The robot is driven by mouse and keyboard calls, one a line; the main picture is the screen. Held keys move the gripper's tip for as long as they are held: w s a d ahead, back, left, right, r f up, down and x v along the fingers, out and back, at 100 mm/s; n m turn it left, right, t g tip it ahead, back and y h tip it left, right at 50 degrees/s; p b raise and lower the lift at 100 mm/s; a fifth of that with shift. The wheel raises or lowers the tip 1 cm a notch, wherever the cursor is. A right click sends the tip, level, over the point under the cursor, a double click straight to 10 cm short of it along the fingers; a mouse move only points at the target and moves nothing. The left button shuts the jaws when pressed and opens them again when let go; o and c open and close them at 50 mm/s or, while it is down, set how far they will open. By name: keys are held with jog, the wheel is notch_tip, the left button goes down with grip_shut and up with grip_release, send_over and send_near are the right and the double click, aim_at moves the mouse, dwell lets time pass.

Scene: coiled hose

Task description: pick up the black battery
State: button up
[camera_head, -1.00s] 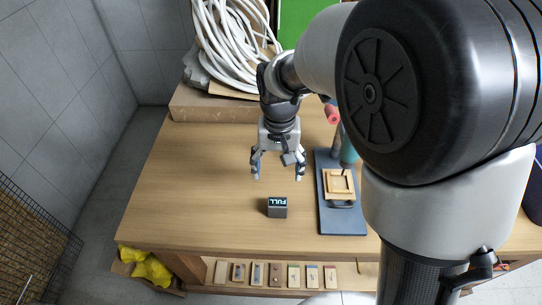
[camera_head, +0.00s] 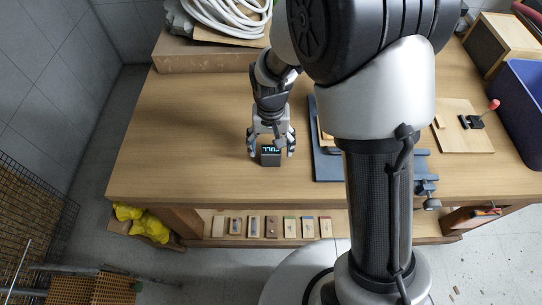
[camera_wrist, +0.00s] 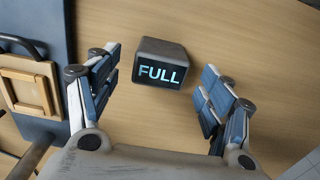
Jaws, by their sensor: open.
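The black battery (camera_head: 270,158) is a small dark block with "FULL" in light blue letters on one face. It sits on the wooden table (camera_head: 190,120). In the wrist view the battery (camera_wrist: 161,62) stands ahead of and between the fingertips, with table showing on both sides of it. My gripper (camera_head: 271,152) is open, pointing down, with one finger on each side of the battery in the head view. In the wrist view my gripper (camera_wrist: 160,85) shows both blue-padded fingers apart and no contact with the battery.
A dark blue board (camera_head: 326,165) with a wooden frame (camera_wrist: 30,85) lies close beside the battery. A coiled white hose (camera_head: 225,15) rests on a box at the back. A clamp board (camera_head: 462,128) and a blue bin (camera_head: 528,100) are at the right. Table left of the battery is clear.

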notch_tip(320, 180, down, 3)
jog(key=shift+r, duration=0.2)
jog(key=shift+r, duration=0.1)
jog(key=shift+c, duration=0.3)
jog(key=c, duration=1.3)
jog(key=shift+r, duration=0.1)
